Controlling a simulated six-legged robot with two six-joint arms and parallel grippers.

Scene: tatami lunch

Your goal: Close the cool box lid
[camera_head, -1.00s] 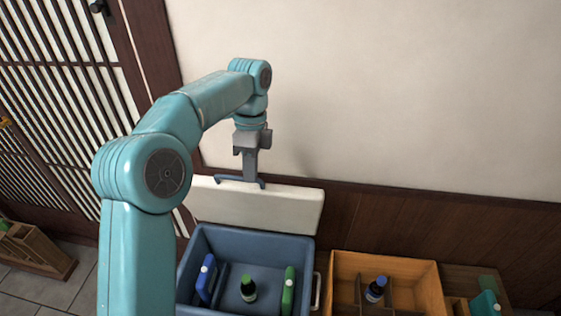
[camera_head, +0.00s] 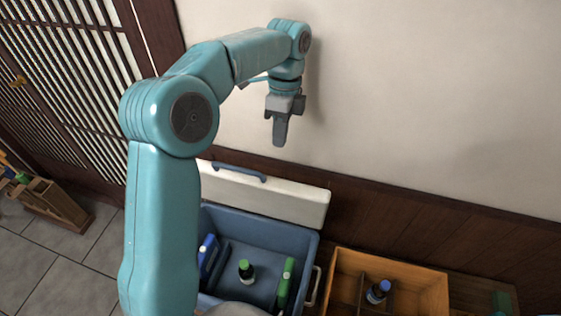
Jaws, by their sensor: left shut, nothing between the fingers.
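The blue cool box (camera_head: 308,245) stands open in the lower middle of the head view. Its white lid (camera_head: 290,205) stands raised along the back edge, against the wall side. A blue handle (camera_head: 240,171) sits on the lid's top edge. My left gripper (camera_head: 281,142) is shut and empty, above and to the right of the handle, apart from the lid. My left arm hides the box's left side. My right gripper is not in view.
A wooden crate (camera_head: 436,292) with dividers and a blue-capped bottle (camera_head: 377,291) stands right of the cool box. A wooden holder (camera_head: 60,207) stands on the tiles at far left. The wall (camera_head: 430,110) is close behind the lid.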

